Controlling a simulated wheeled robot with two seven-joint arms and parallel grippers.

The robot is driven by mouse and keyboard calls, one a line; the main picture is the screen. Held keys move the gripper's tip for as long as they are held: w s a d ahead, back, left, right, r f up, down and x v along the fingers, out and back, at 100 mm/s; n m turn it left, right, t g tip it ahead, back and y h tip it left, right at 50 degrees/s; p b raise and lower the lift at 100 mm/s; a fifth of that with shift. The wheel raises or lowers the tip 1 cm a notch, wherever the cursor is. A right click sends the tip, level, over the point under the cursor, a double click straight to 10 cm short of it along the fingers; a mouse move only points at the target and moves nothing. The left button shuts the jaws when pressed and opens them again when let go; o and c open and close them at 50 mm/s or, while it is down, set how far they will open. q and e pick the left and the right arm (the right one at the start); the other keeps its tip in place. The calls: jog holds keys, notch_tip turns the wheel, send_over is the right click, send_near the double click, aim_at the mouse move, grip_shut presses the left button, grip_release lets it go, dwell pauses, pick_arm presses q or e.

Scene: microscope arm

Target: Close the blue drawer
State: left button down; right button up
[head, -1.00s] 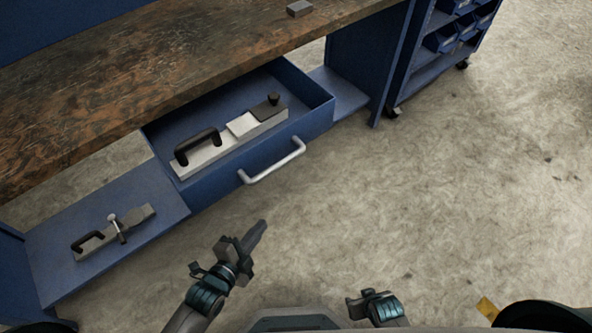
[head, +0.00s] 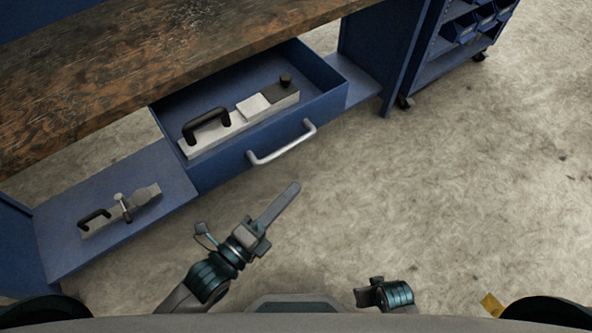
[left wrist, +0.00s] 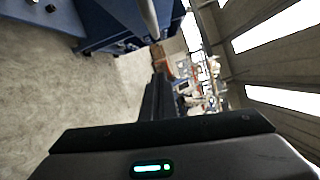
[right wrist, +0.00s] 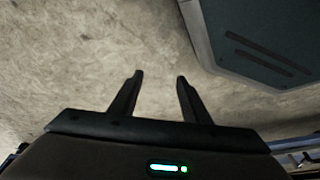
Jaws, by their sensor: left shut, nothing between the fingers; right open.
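The blue drawer (head: 262,143) stands pulled out from under the wooden workbench top in the head view. A silver bar handle (head: 283,144) is on its front. A metal tool with a black handle (head: 240,119) lies inside it. My left gripper (head: 284,202) is shut and empty, in front of the drawer and apart from the handle. Its closed fingers also show in the left wrist view (left wrist: 158,95). My right gripper (head: 366,291) is low in the head view, well away from the drawer. The right wrist view shows its fingers (right wrist: 158,85) apart with nothing between them.
The wooden bench top (head: 120,75) overhangs the drawer. A blue lower shelf (head: 75,240) at left holds another metal tool (head: 120,208). A blue rack with bins (head: 450,45) on casters stands at upper right. The concrete floor (head: 450,190) to the right is clear.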

aim_at(302, 124)
pick_arm(q)
jog(key=w+d+r+p, duration=0.1)
jog(key=w+d, duration=0.3)
jog(key=w, duration=0.6)
jog(key=shift+w, duration=0.3)
pick_arm(e)
jog(key=f, duration=0.3)
jog(key=shift+s+d+f, duration=0.15)
jog(key=shift+d, duration=0.1)
pick_arm(q)
jog(key=shift+a+r, duration=0.1)
pick_arm(e)
jog(key=shift+s, duration=0.25)
pick_arm(q)
jog(key=shift+w, duration=0.1)
pick_arm(e)
jog(key=shift+s, duration=0.1)
